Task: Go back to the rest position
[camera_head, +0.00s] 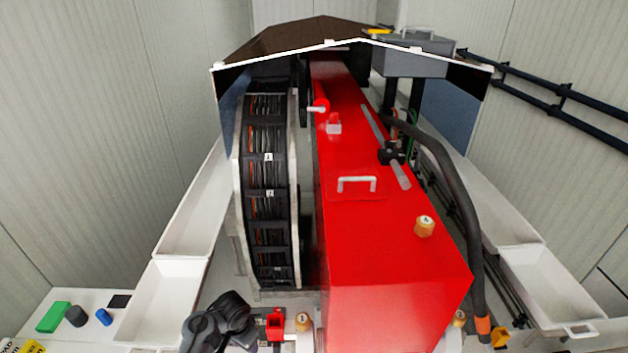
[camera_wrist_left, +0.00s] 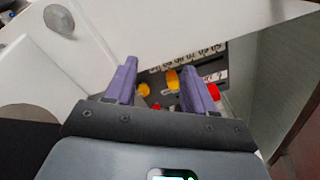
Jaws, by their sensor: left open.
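My left gripper (camera_wrist_left: 160,84) shows in the left wrist view with its two purple fingers spread apart and nothing between them. Beyond the fingers is a dark panel with a printed scale (camera_wrist_left: 188,58), a yellow knob (camera_wrist_left: 172,79) and a red knob (camera_wrist_left: 214,91). I cannot tell whether a finger touches any of these. In the head view a dark part of my left arm is at the bottom, left of centre, and its fingers cannot be made out. My right gripper is in neither view.
A red pump housing (camera_head: 365,235) and a black-banded wheel (camera_head: 267,180) fill the middle. White trays (camera_head: 165,300) flank them. A small red part (camera_head: 275,324) stands right beside my arm. A green block (camera_head: 53,316) and a blue cylinder (camera_head: 104,317) lie at the lower left.

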